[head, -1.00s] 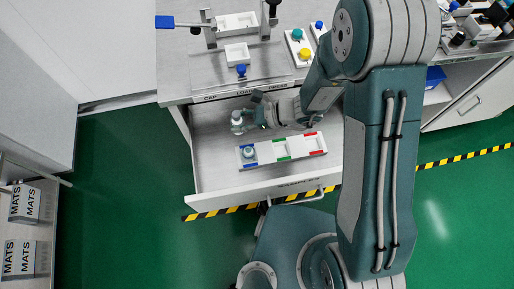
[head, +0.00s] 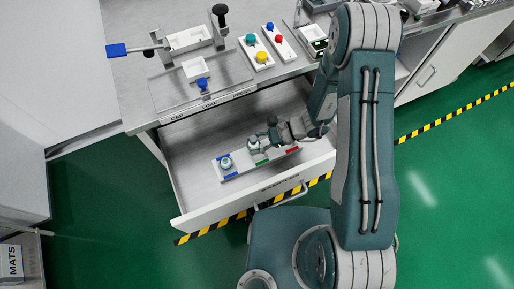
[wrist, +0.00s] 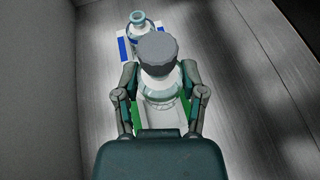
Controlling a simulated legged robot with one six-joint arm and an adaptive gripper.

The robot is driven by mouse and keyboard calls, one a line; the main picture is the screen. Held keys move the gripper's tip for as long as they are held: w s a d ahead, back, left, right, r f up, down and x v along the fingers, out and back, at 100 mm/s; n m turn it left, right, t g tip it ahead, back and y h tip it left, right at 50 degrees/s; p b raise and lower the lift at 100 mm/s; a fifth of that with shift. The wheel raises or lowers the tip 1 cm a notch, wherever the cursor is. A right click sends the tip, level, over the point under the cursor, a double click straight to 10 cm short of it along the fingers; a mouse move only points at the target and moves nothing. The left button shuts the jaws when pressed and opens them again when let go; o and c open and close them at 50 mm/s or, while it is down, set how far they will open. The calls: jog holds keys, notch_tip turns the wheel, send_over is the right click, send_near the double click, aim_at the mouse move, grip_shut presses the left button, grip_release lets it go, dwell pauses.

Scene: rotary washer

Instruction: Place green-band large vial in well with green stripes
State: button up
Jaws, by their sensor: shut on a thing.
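The held large vial (wrist: 160,85) is clear with a grey cap and stands roughly upright. It also shows in the head view (head: 253,142). My gripper (wrist: 160,94) is shut around its body, one finger on each side. Below the vial, the well with green stripes (wrist: 137,118) shows its green marks on both sides; in the head view one green stripe (head: 262,162) shows at its near edge. The vial is over or in this well; I cannot tell whether its base touches the floor. The vial's band is not clearly seen.
The white rack's blue-striped well holds another vial (head: 226,162). The red-striped well (head: 292,150) is to the right, partly hidden by my arm. The rack lies in an open drawer (head: 190,190); its walls are close. A press and coloured caps (head: 261,57) stand on the counter.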

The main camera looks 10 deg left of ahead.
jog(key=shift+w+d+f, duration=0.1)
jog(key=shift+d+f, duration=0.7)
jog(key=shift+d, duration=0.2)
notch_tip(320, 180, down, 2)
jog(key=shift+a+f, duration=0.1)
jog(key=shift+a, duration=0.05)
jog(key=shift+a+f, duration=0.2)
jog(key=shift+f, duration=0.05)
jog(key=shift+a, duration=0.15)
jog(key=o, duration=1.1)
jog(key=shift+d, duration=0.2)
